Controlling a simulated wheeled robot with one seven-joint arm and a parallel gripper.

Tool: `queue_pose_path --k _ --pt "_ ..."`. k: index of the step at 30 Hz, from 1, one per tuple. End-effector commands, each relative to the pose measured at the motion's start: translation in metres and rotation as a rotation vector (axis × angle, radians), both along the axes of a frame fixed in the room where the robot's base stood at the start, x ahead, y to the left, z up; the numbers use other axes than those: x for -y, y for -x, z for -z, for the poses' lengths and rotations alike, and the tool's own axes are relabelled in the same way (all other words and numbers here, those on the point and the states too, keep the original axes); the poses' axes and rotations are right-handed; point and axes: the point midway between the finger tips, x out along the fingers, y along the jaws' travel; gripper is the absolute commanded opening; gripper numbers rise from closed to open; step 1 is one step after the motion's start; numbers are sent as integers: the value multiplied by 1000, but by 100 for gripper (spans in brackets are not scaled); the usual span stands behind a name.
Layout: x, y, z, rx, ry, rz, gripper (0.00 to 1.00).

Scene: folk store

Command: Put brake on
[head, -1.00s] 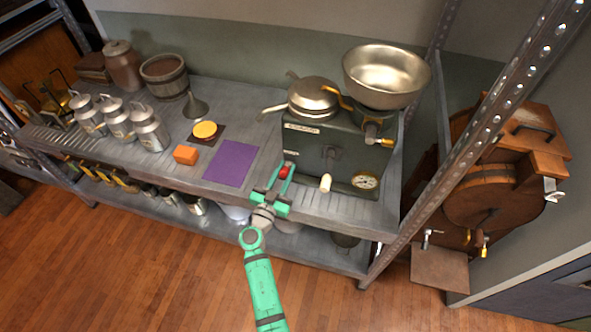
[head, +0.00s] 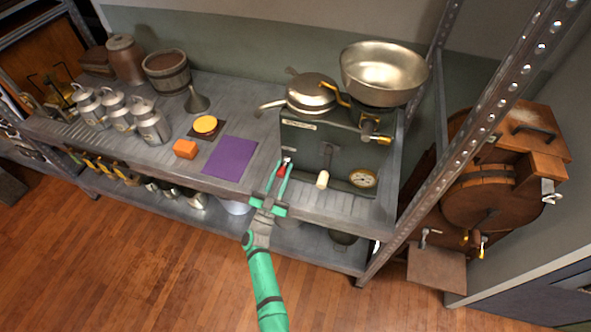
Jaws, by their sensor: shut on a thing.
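The dark green machine (head: 340,150) stands at the right end of the grey metal shelf. A small red knob (head: 281,172) shows at its lower left front; whether it is the brake's handle I cannot tell from its look. My green gripper (head: 282,168) reaches up from below and is shut on the red knob, with its fingers on either side. Much of the knob and whatever joins it to the machine are hidden by the fingers. A cream-coloured handle (head: 322,180) sticks out of the machine's front, right of my gripper, apart from it.
A round gauge (head: 362,178) and a large metal bowl (head: 384,70) are on the machine. A purple mat (head: 231,158), an orange block (head: 185,149) and milk cans (head: 152,124) stand left. A perforated post (head: 440,150) rises at the right. The floor in front is clear.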

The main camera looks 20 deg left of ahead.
Motion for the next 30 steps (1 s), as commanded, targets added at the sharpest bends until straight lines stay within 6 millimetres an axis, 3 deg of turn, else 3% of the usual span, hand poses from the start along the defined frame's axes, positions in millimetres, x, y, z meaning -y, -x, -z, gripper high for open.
queue_pose_path --k 12,13,15,25,30 --pt "-5 2 2 12 1 -9 0" --pt "-5 2 2 12 0 -10 30" --pt "-6 2 2 12 0 -11 42" --pt "-7 5 3 13 1 -14 42" --pt "-9 21 12 12 1 -13 42"
